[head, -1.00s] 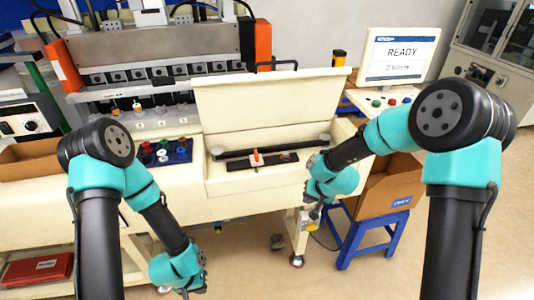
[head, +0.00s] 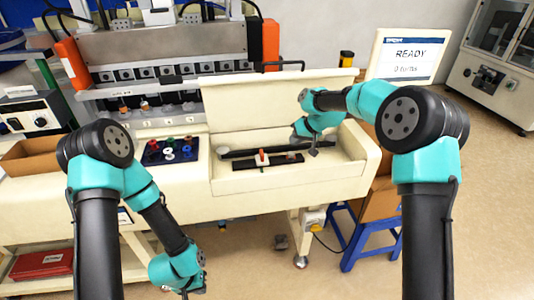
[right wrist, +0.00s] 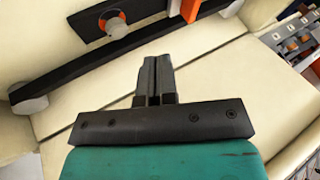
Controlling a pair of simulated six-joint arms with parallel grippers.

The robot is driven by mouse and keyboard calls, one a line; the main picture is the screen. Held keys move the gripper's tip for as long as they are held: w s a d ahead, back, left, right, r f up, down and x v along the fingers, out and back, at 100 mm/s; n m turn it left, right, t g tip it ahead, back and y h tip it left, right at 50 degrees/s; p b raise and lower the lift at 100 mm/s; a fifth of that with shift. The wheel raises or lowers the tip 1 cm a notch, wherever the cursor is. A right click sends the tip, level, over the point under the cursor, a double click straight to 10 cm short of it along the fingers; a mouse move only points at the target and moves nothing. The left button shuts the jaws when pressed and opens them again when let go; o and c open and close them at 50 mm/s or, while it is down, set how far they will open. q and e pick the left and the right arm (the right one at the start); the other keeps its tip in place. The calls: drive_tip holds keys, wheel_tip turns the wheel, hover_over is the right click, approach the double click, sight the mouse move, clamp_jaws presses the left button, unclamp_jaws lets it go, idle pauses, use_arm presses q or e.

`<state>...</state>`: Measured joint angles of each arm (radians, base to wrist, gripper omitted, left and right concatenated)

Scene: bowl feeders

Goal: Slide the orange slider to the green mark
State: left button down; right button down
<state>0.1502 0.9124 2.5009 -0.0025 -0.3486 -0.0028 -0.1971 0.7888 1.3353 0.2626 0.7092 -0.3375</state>
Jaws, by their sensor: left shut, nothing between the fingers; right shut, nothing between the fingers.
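I cannot make out a green mark in either view. My right gripper (head: 313,151) is over the tray, to the right of the slider and apart from it. Its fingers (right wrist: 153,78) are shut and empty in the wrist view. My left gripper (head: 203,288) hangs low in front of the machine, shut and empty, far from the slider.
A dark bar (head: 240,152) lies behind the track. The raised cream lid (head: 270,102) stands behind the tray. A dark board with coloured pegs (head: 171,151) is left of the tray. A screen (head: 408,55) reading READY stands at the right.

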drive_tip(key=shift+f, duration=0.1)
approach(266, 158)
drive_tip(key=w+f, duration=0.1)
drive_tip(key=f, duration=0.1)
drive_tip(key=w+f, duration=0.1)
drive_tip(key=f, duration=0.1)
drive_tip(key=shift+w+d, duration=0.1)
drive_tip(key=shift+w, duration=0.05)
drive_tip(key=a, duration=0.3)
drive_tip(key=shift+s+a+f, duration=0.1)
drive_tip(key=shift+s, duration=0.15)
drive_tip(key=shift+s+a, duration=0.1)
drive_tip(key=shift+a, duration=0.35)
drive_tip(key=shift+a, duration=0.1)
